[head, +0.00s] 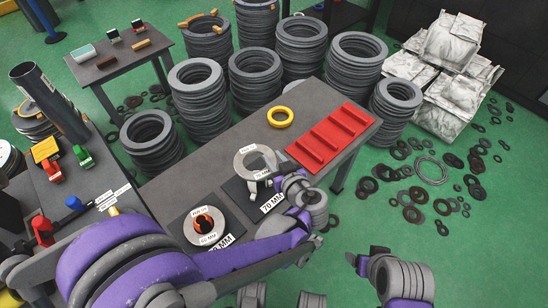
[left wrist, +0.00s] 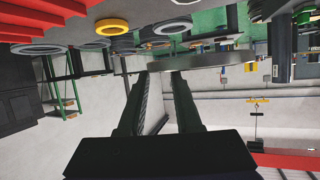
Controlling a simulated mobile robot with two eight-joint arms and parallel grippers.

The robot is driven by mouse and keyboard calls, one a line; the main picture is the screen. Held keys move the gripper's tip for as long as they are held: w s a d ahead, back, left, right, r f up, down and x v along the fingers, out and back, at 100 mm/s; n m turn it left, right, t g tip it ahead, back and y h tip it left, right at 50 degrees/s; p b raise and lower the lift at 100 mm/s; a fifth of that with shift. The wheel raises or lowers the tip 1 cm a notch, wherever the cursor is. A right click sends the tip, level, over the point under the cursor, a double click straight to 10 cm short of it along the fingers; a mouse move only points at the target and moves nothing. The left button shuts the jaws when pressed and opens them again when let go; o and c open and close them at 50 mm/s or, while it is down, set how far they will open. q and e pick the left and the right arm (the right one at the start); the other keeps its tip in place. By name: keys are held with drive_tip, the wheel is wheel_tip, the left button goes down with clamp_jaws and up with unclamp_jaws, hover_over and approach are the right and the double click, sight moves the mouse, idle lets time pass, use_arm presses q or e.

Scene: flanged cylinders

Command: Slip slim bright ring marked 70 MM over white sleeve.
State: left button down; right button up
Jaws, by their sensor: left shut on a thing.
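A slim bright ring (head: 243,160) with a small label is above the dark pad beside the 70 MM card (head: 272,202). My left gripper (head: 262,184) is shut on its near rim. In the left wrist view the ring (left wrist: 200,61) shows nearly edge-on between the fingertips. My right gripper (head: 366,258) is open and empty, low at the right, away from the table. A white rounded thing (head: 8,160) is cut off at the left edge; I cannot tell if it is the white sleeve.
A second bright ring (head: 190,232) lies on a pad nearer me, with a red-orange piece at its centre. A yellow ring (head: 280,117) and a red tray (head: 348,122) are farther along the table (head: 205,150). Stacks of grey rings (head: 200,100) stand behind it.

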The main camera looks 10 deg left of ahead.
use_arm(q)
wheel_tip(320, 180, down, 6)
drive_tip(key=b, duration=0.3)
drive_tip(key=shift+r, duration=0.2)
idle(2.0)
drive_tip(key=shift+f+b, duration=0.9)
drive_tip(key=shift+f, duration=0.5)
drive_tip(key=c, duration=0.5)
unclamp_jaws()
drive_tip(key=shift+s, duration=0.1)
drive_tip(key=p+v, duration=0.2)
drive_tip(key=v, duration=0.9)
drive_tip(key=shift+f, duration=0.1)
